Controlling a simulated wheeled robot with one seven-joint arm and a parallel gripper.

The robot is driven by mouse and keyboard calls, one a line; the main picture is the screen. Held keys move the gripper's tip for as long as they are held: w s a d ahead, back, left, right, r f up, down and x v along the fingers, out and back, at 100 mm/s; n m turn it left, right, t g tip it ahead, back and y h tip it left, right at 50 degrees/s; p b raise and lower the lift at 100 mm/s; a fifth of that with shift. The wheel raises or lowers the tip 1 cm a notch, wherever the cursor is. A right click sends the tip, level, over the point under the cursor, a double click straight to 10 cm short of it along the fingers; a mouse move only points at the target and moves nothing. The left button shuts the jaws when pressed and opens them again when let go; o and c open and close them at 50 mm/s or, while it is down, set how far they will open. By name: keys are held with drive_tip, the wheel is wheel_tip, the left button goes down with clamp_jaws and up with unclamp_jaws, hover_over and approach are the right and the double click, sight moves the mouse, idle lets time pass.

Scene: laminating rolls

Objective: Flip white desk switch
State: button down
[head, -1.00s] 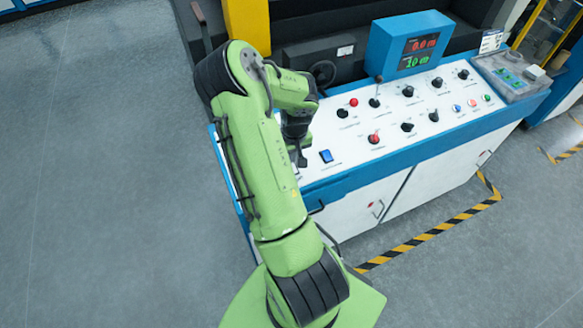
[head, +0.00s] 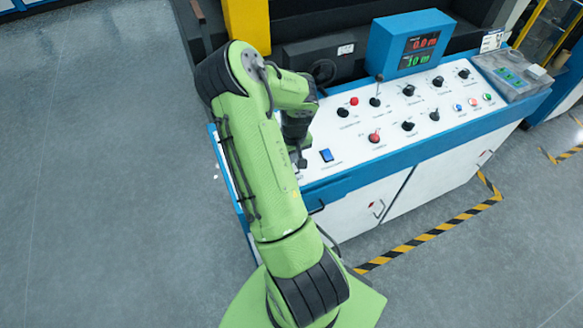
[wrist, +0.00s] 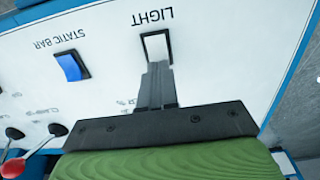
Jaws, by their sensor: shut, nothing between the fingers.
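The white desk switch (wrist: 156,46) is a white rocker in a black frame, labelled LIGHT, on the white panel in the wrist view. My gripper (wrist: 158,68) is shut and empty, with its fingertips at the frame's lower edge, overlapping the switch in the picture. I cannot tell whether they touch it. In the head view my gripper (head: 301,164) is low over the left end of the desk. The white switch is hidden behind my arm there.
A blue STATIC BAR switch (wrist: 71,66) sits beside the white one; it also shows in the head view (head: 326,155). Black knobs and a red-tipped knob (wrist: 14,167) stand on the panel. A blue display box (head: 411,42) rises at the back.

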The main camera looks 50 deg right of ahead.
drive_tip(key=shift+f+b, duration=0.5)
drive_tip(key=shift+f, duration=0.05)
wheel_tip(320, 180, up, 7)
drive_tip(key=p, duration=0.4)
drive_tip(key=shift+p, duration=0.35)
idle(0.5)
